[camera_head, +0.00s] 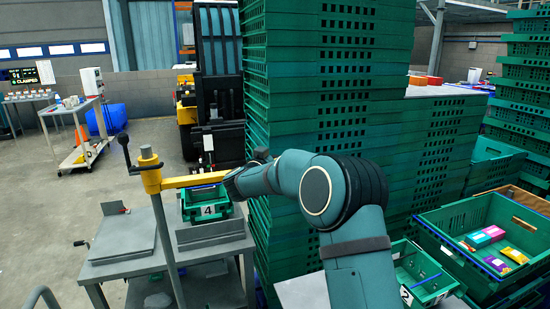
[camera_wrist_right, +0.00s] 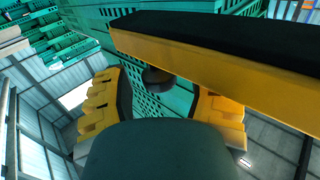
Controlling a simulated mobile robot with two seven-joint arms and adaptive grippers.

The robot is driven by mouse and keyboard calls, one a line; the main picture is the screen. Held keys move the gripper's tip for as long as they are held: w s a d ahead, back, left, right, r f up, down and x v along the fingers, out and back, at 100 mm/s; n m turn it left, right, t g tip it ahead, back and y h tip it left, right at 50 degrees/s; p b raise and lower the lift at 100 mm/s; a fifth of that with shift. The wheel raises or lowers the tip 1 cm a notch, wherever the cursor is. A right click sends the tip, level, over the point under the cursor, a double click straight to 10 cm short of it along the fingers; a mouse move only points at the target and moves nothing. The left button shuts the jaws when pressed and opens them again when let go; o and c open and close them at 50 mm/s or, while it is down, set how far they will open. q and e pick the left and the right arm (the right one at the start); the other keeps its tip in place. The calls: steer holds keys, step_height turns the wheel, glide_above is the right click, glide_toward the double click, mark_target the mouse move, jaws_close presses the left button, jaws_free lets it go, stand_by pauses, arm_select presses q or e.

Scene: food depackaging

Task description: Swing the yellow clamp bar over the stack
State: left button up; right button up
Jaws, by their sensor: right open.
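The yellow clamp bar (camera_head: 196,180) reaches rightward from a collar on an upright post (camera_head: 164,235). A black-knobbed lever (camera_head: 125,150) sticks up left of the collar. My right arm comes from the lower right, and its dark gripper (camera_head: 240,180) is at the bar's far end. In the right wrist view the gripper (camera_wrist_right: 162,108) is open, its orange fingers apart. The bar (camera_wrist_right: 215,70) crosses in front of them, with a dark round pad (camera_wrist_right: 157,80) below it. I cannot tell whether they touch. Tall green crate stacks (camera_head: 320,85) stand right of the bar. My left gripper is not in view.
A green crate marked 4 (camera_head: 206,207) sits below the bar, beside a grey plate (camera_head: 125,237). A crate marked 2 (camera_head: 425,280) and a crate with colored packages (camera_head: 452,250) are at the right. Open floor lies left.

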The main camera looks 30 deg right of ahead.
steer(key=shift+d, duration=0.1)
jaws_close()
steer(key=shift+r, duration=0.15)
stand_by(0.3)
